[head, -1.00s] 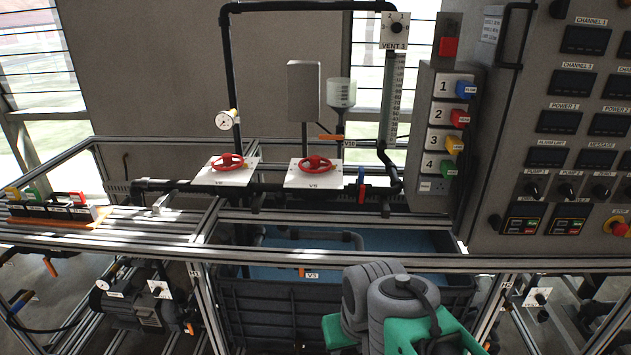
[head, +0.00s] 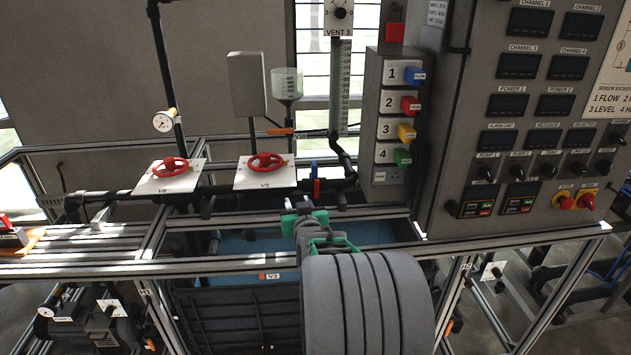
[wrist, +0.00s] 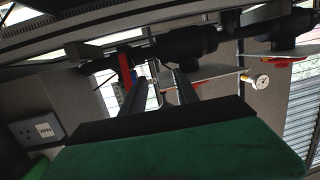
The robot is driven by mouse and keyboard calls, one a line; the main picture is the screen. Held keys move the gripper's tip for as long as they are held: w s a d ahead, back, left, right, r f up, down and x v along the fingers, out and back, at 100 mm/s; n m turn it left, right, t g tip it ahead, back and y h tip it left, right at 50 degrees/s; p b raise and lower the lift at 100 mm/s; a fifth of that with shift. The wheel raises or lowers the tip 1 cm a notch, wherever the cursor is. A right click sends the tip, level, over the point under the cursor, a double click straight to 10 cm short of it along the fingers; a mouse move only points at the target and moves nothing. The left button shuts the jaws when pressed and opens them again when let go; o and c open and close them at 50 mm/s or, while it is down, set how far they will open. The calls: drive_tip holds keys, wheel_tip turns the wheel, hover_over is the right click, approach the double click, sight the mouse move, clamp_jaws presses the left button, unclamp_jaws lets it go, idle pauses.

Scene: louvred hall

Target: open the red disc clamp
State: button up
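A narrow red piece (head: 317,188), which I take for the red disc clamp, sits upright on the black pipe right of the two handwheels, with a blue piece (head: 314,169) just above it. In the wrist view the red piece (wrist: 124,68) shows just left of the left fingertip. My gripper (head: 304,207) is in front of and slightly below it in the head view. In the wrist view my gripper (wrist: 158,77) has its two dark fingers apart with nothing held between them. Whether a finger touches the red piece cannot be told.
Two red handwheels (head: 170,169) (head: 265,163) on white plates stand left along the pipe. A numbered socket box (head: 386,122) and a large control panel (head: 520,130) rise at the right. A frame rail (head: 230,264) runs across the front, above a dark tank (head: 235,312).

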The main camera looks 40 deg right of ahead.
sight(317, 183)
drive_tip(key=d+h, duration=0.1)
drive_tip(key=d, duration=0.1)
drive_tip(key=s+d, duration=0.1)
drive_tip(key=d, duration=0.1)
drive_tip(key=d+r+m+t+h, duration=0.1)
drive_tip(key=d, duration=0.1)
drive_tip(key=shift+s+d+r+h, duration=0.1)
drive_tip(key=shift+s+d+h, duration=0.05)
drive_tip(key=shift+s+h, duration=0.2)
drive_tip(key=p+x, duration=0.1)
drive_tip(key=x, duration=0.6)
drive_tip(key=shift+c, duration=0.3)
clamp_jaws()
